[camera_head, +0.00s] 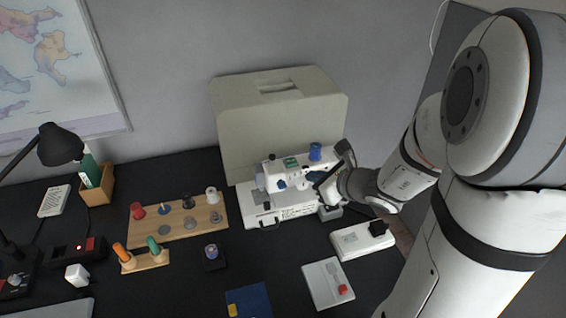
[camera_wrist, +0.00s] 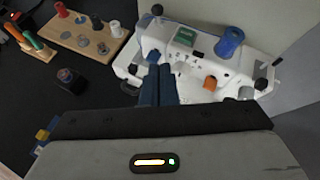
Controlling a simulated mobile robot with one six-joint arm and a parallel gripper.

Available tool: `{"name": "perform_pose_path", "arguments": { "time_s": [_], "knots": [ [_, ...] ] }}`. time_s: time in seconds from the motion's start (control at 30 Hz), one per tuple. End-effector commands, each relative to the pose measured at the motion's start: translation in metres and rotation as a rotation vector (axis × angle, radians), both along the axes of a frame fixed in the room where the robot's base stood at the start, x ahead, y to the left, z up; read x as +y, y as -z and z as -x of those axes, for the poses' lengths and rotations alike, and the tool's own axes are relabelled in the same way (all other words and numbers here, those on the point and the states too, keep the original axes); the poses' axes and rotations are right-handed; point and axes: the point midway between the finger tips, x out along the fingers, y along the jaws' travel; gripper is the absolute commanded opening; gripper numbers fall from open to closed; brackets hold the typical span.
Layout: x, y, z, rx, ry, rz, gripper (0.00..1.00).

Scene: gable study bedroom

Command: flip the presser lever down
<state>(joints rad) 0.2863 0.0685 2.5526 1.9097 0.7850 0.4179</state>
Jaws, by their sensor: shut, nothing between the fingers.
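A white sewing machine (camera_head: 300,168) stands on a white base in front of a beige case, and it fills the upper right of the wrist view (camera_wrist: 190,62). It carries a blue spool (camera_wrist: 229,42), a green panel (camera_wrist: 185,36), a small blue part (camera_wrist: 153,56), an orange part (camera_wrist: 210,82) and black knobs. I cannot tell which part is the presser lever. My gripper (camera_wrist: 158,70) is shut and empty, its dark blue fingers pointing at the machine's front beside the small blue part. I cannot tell whether they touch. In the head view my gripper (camera_head: 318,184) is at the machine's right front.
The beige case (camera_head: 235,130) stands close behind the machine. A wooden spool board (camera_head: 178,222) lies to the left. A white pedal box (camera_head: 360,240) and a pale pad with a red piece (camera_head: 322,285) lie in front. Dark table between them is clear.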

Motion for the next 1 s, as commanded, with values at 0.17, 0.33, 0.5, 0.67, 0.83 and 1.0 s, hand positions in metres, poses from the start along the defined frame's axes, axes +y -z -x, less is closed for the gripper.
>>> {"name": "perform_pose_path", "arguments": {
  "time_s": [0.17, 0.33, 0.5, 0.67, 0.83, 1.0],
  "knots": [
    [0.011, 0.011, -0.014, 0.004, -0.005, -0.001, 0.00],
    [0.028, 0.028, -0.039, 0.003, -0.005, 0.000, 0.00],
    [0.043, 0.044, -0.062, 0.003, -0.005, 0.000, 0.00],
    [0.058, 0.041, -0.082, -0.001, -0.004, 0.002, 0.00],
    [0.068, 0.038, -0.095, -0.001, -0.002, 0.001, 0.00],
    [0.072, 0.038, -0.099, 0.000, -0.001, 0.002, 0.00]
  ]
}}
